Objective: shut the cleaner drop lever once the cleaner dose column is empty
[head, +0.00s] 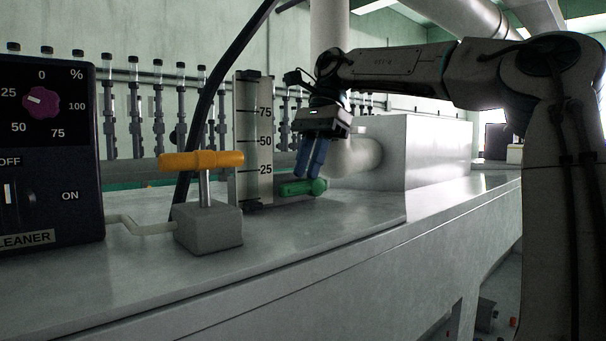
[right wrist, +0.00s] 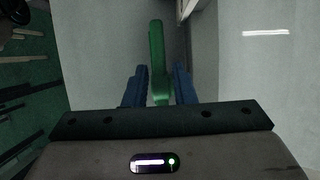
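The cleaner dose column (head: 240,140) stands upright on the counter, with a pale scale marked 75, 50 and 25. I see no coloured liquid in it, but cannot make out its level surely. A green lever (head: 295,188) lies roughly level at the column's foot; I take it for the drop lever. My right gripper (head: 311,170) points down at it with blue fingers. In the right wrist view the green lever (right wrist: 157,50) lies between the two fingers (right wrist: 159,75), with narrow gaps at its sides, so the gripper looks open around it. My left gripper is out of view.
An orange-handled lever (head: 200,160) on a grey block (head: 209,230) stands left of the column. A dark cleaner panel (head: 75,150) with a pink knob (head: 42,103) and an OFF/ON switch is at far left. A large grey box (head: 410,150) stands behind right. The counter front is clear.

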